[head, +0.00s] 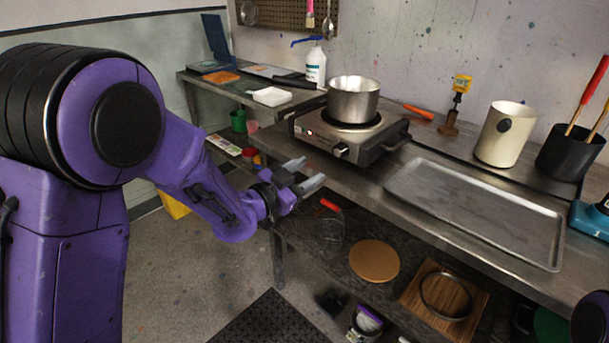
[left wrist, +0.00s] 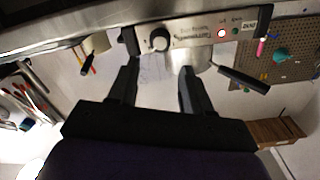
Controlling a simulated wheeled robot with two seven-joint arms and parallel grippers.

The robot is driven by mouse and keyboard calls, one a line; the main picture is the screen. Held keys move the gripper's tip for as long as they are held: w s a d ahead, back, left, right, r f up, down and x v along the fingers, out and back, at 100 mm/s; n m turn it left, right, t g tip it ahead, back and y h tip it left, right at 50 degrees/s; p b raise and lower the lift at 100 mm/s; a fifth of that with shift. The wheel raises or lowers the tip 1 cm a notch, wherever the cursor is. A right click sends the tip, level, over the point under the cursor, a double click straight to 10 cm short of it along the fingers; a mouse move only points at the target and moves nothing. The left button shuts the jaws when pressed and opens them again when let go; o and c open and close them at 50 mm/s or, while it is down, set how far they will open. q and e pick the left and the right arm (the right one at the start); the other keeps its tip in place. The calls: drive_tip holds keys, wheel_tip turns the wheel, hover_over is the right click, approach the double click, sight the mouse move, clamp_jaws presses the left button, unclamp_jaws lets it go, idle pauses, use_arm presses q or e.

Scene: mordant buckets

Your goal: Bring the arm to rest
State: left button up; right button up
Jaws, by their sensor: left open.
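My left gripper (head: 307,176) is open and empty. It hangs in front of the metal bench's front edge, below and in front of the hot plate (head: 341,150). In the left wrist view my open fingers (left wrist: 158,92) point toward the hot plate's front panel (left wrist: 195,36), with its black knob and a lit red light. Nothing is between the fingers. My right gripper is not in view; only a small purple and black part of mine shows at the head view's lower right corner.
A steel pot (head: 352,100) stands on the hot plate. An empty metal tray (head: 478,212) lies to its right on the bench. A cream bucket (head: 504,134) and a black container (head: 569,154) stand behind. The lower shelf holds a cork disc (head: 374,261). Floor is open at lower left.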

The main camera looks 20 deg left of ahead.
use_arm(q)
drive_tip(key=shift+s, duration=0.2)
idle(0.3)
drive_tip(key=s+a+f+n+g+y+p, duration=0.1)
drive_tip(key=s+a+f+n+g+y, duration=0.35)
drive_tip(key=f, duration=0.55)
drive_tip(key=s+a+f+n+g+y+p, duration=0.15)
drive_tip(key=s+f+n+y, duration=0.3)
drive_tip(key=f+n, duration=0.45)
drive_tip(key=s+f+g, duration=0.2)
drive_tip(key=s+f, duration=0.3)
drive_tip(key=s, duration=0.4)
drive_tip(key=s+a+f+n+g+p, duration=0.1)
drive_tip(key=s+f+g, duration=0.2)
drive_tip(key=s+f, duration=0.3)
drive_tip(key=s+f+g, duration=0.2)
drive_tip(key=s+f, duration=0.3)
drive_tip(key=s, duration=0.7)
drive_tip(key=shift+a+f+g+y+p, duration=0.2)
drive_tip(key=shift+f+g+y+p, duration=0.1)
drive_tip(key=shift+g, duration=0.1)
